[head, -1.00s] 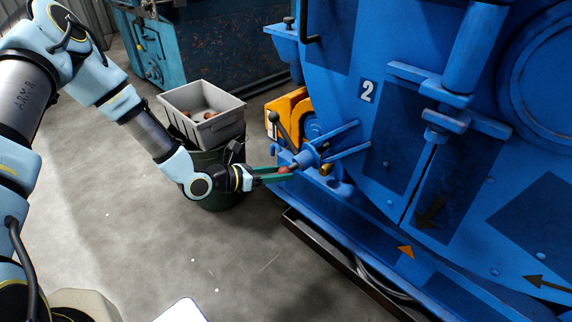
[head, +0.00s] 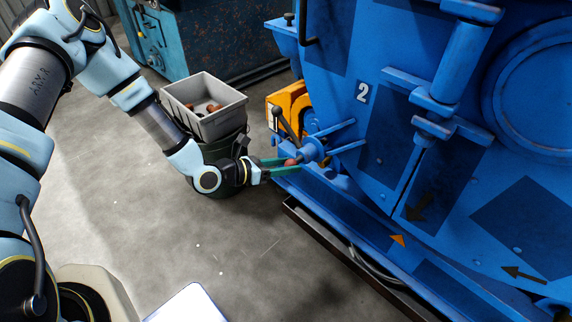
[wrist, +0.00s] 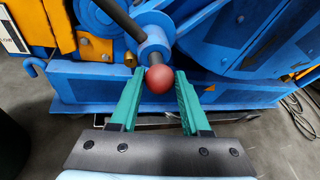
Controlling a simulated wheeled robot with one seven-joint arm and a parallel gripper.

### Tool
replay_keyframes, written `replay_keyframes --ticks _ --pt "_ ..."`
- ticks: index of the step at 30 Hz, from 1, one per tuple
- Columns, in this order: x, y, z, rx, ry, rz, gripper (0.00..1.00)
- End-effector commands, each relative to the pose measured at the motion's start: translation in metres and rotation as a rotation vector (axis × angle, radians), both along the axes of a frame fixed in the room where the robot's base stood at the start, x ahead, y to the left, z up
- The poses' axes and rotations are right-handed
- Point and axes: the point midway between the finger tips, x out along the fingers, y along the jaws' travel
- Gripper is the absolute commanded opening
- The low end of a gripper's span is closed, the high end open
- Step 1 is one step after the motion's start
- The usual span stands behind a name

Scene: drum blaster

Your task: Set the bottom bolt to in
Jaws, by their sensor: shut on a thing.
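The bolt is a blue round hub (head: 312,149) with a handle ending in a red ball knob (head: 290,162), low on the blue machine's left side. In the wrist view the red knob (wrist: 159,79) sits between my green fingertips, in front of the blue hub (wrist: 154,46). My gripper (head: 288,166) is shut on this knob, which is partly hidden by the fingers in the head view. A dark rod (wrist: 118,18) runs up left from the hub in the wrist view.
The blue machine (head: 335,75) fills the right, with an orange block (head: 288,104) beside the bolt. A grey bin (head: 203,118) stands on a dark drum left of my gripper. A dark rail (head: 335,255) runs along the machine's foot. Bare floor (head: 235,260) lies in front.

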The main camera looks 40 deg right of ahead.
Motion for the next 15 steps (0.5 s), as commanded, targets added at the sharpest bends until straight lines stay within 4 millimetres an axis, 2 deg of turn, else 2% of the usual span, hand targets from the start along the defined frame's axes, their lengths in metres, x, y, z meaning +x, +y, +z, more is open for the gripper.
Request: replay_keyframes --ticks 1,2,9,15 --pt "-0.0137 -0.0031 0.0086 -0.018 0.010 -0.026 0.00" --pt "-0.0136 -0.0032 0.0086 -0.018 0.010 -0.026 0.48" --pt "-0.0118 -0.0029 0.0075 -0.015 0.008 -0.023 0.75" --pt "-0.0091 -0.0023 0.0058 -0.013 0.007 -0.019 0.76"
